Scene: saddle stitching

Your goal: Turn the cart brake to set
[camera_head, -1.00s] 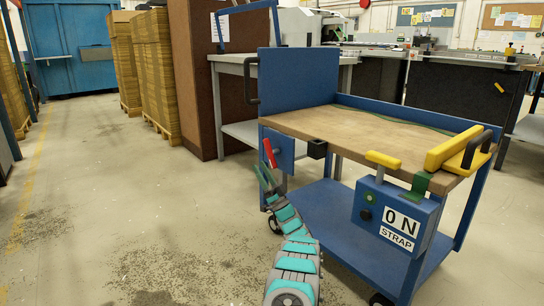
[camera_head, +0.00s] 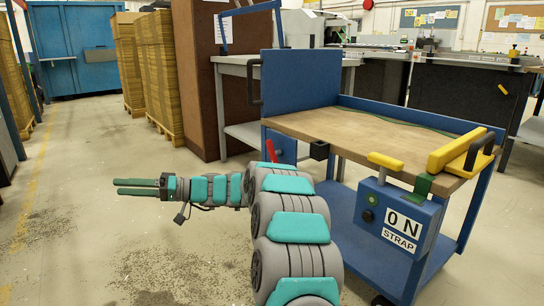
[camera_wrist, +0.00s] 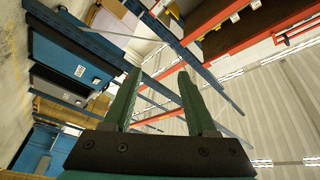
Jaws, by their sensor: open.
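The blue cart (camera_head: 300,75) has a wooden top and stands right of centre. Its red brake lever (camera_head: 271,150) sticks up, leaning slightly left, at the blue box (camera_head: 286,150) on the cart's near left corner. My arm hides the area just below the lever. My gripper (camera_head: 116,186) is well left of the lever, apart from it, pointing left over bare floor. Its green fingers are open and empty. In the wrist view the two fingers (camera_wrist: 158,80) stand apart with nothing between them; neither cart nor lever can be made out there.
A brown panel (camera_head: 193,80) and stacked pallets (camera_head: 158,75) stand behind. The floor at left (camera_head: 85,240) is clear.

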